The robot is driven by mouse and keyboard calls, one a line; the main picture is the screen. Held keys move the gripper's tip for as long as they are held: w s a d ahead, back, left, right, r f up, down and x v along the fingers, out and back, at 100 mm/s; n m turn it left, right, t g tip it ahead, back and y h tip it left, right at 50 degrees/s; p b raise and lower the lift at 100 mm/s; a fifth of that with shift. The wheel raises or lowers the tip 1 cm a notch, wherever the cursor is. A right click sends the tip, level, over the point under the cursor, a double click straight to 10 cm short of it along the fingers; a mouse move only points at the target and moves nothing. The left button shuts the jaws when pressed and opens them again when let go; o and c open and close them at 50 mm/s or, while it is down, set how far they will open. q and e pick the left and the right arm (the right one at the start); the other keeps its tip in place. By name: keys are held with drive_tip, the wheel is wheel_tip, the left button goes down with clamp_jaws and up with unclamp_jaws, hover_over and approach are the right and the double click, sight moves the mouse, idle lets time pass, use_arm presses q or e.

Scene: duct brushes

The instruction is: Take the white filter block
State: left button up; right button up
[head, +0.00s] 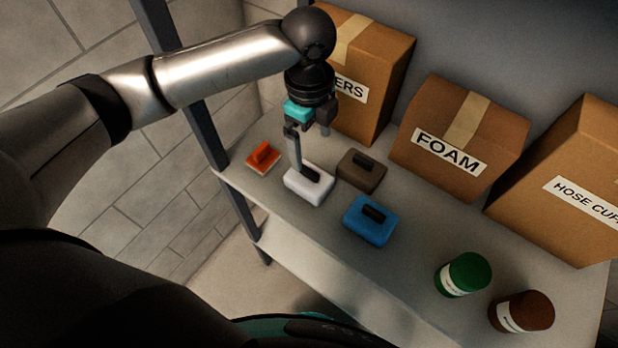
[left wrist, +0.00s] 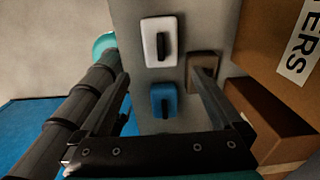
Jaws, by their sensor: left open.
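The white filter block (head: 303,189) lies flat on the shelf with a black handle on top, between the orange and brown blocks. In the left wrist view, the white block (left wrist: 150,42) is whole and uncovered, beyond the fingertips. My left gripper (head: 309,150) is above the white block, pointing down, with its fingers apart and nothing between them. In the head view one finger overlaps the block's upper edge; I cannot tell whether it touches. The fingers also show spread in the left wrist view (left wrist: 159,78). My right gripper is not in view.
A brown block (head: 358,177), a blue block (head: 366,231) and an orange brush (head: 263,164) lie close around. Cartons, one marked FOAM (head: 455,120), stand behind. A green can (head: 470,268) and a brown can (head: 535,308) stand at the right. A dark shelf post (head: 207,125) rises at the left.

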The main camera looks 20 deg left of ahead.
sight(309, 178)
use_arm(q)
drive_tip(key=f, duration=0.6)
drive_tip(key=a+f, duration=0.1)
drive_tip(key=f, duration=0.2)
drive_tip(key=shift+w+f, duration=0.25)
drive_tip(key=shift+f, duration=0.05)
drive_tip(key=shift+w+d+f, duration=0.1)
drive_tip(key=shift+f, duration=1.2)
drive_tip(key=shift+d+f, duration=0.1)
drive_tip(key=shift+f, duration=1.15)
drive_tip(key=shift+c, duration=0.2)
drive_tip(key=c, duration=1.1)
